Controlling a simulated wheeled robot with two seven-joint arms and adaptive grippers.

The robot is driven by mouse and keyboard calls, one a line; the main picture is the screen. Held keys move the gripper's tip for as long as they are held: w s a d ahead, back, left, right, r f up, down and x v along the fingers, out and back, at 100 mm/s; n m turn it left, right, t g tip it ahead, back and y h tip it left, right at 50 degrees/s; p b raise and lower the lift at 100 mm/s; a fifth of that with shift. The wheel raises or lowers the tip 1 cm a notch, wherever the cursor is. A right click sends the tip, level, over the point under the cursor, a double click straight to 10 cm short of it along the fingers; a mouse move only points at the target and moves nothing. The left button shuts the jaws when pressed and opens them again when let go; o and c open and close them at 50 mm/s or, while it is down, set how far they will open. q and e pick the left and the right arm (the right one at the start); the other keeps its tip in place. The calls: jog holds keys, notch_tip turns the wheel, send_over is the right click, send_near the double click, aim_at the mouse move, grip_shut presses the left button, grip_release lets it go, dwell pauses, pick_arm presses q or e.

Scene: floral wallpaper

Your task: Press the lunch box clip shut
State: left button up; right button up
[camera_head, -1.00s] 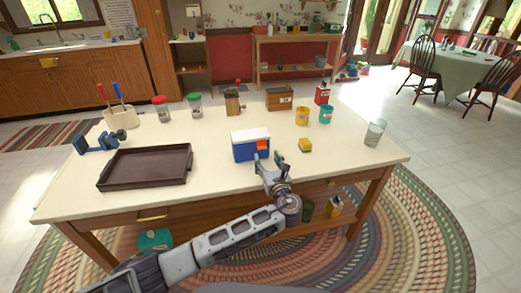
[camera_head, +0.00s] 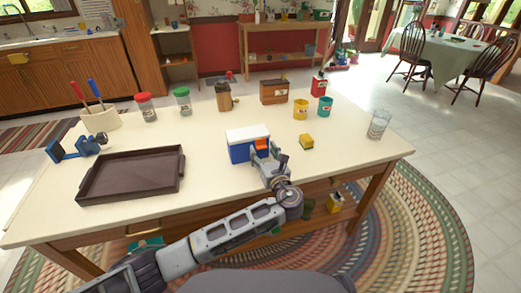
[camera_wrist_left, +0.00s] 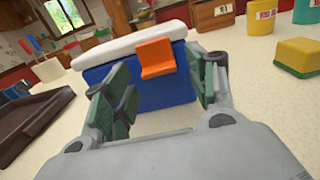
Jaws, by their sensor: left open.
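The lunch box, blue with a white lid (camera_head: 240,151), stands upright on the table (camera_head: 215,190) near its front right part. Its orange clip (camera_head: 261,145) is on the front face; in the left wrist view the clip (camera_wrist_left: 156,57) sticks out at a slant from below the lid. My left gripper (camera_head: 273,163) is right in front of the box. In the left wrist view its green-padded fingers (camera_wrist_left: 165,95) are spread apart with nothing between them, and the clip shows beyond them. I cannot tell whether a finger touches the box. My right gripper is not in view.
A dark brown tray (camera_head: 133,174) lies left of the box. A yellow-and-green block (camera_head: 306,141), yellow cup (camera_head: 300,109), teal cup (camera_head: 324,107) and clear glass (camera_head: 378,124) stand to the right. Bare table lies between tray and box.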

pick_arm(q)
jog(key=shift+w, duration=0.1)
jog(key=shift+c, duration=0.9)
jog(key=c, duration=0.7)
jog(key=shift+c, duration=0.8)
jog(key=shift+w+t+p, duration=0.1)
jog(key=shift+t+p, duration=0.2)
jog(key=shift+p, duration=0.15)
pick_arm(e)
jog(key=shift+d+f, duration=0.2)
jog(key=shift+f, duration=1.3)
